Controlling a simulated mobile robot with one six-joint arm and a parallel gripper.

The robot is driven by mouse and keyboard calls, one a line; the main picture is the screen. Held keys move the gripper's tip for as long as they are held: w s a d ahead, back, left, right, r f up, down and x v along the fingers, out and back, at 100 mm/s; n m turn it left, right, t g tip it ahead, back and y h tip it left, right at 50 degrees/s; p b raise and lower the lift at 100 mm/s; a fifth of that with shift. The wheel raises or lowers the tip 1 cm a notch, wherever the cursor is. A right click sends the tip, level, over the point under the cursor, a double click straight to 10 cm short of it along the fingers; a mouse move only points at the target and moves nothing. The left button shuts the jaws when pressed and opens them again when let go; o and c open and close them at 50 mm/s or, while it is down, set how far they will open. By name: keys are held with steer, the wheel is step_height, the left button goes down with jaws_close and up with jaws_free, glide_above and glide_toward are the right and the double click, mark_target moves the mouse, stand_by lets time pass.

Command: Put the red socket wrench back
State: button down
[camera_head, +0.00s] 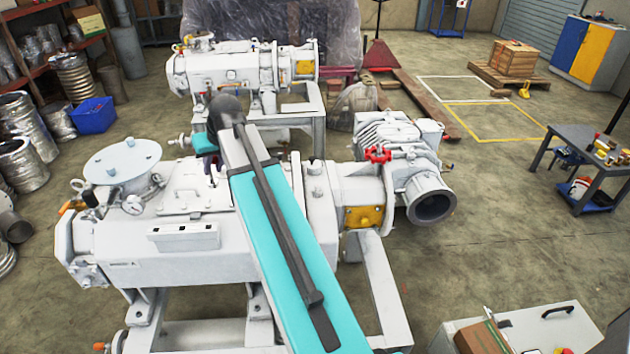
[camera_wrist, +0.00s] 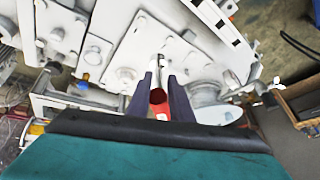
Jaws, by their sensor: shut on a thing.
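The red socket wrench (camera_wrist: 158,97) is between the two dark fingers of my gripper (camera_wrist: 161,88) in the wrist view. Its red part lies between the fingers, and a pale metal end reaches out past them over the white machine (camera_wrist: 120,50). My gripper is shut on it. Whether the wrench touches the machine I cannot tell. In the head view my teal arm reaches across the white vacuum machine (camera_head: 130,240). The gripper and wrench are mostly hidden there behind the arm, near the machine's top plate with bolts.
A second white machine (camera_head: 215,68) stands behind. A dark table (camera_head: 580,142) with small items is at the right. A light cabinet top (camera_head: 575,330) with a cardboard box (camera_head: 483,338) is at lower right. The floor between is mostly clear. Shelves (camera_head: 60,50) stand at the left.

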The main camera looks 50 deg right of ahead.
steer(key=s+d+m+p, duration=0.1)
steer(key=s+d, duration=0.2)
steer(key=d, duration=0.8)
steer(key=s+d+f+m+h+p, duration=0.1)
steer(key=s+d, duration=0.3)
steer(key=d, duration=0.7)
steer(key=s+d+f+m+h+p, duration=0.1)
steer(key=s+d+m, duration=0.1)
steer(key=d, duration=0.9)
steer(key=shift+s+d+f+m, duration=0.15)
steer(key=shift+s+d+m, duration=0.25)
steer(key=shift+s, duration=0.45)
steer(key=shift+f, duration=0.1)
step_height(320, 180, down, 6)
steer(key=p, duration=0.2)
steer(key=shift+f, duration=0.1)
steer(key=shift+f+p, duration=0.8)
steer(key=shift+f, duration=1)
steer(key=shift+f, duration=0.2)
steer(key=c, duration=1.6)
jaws_free()
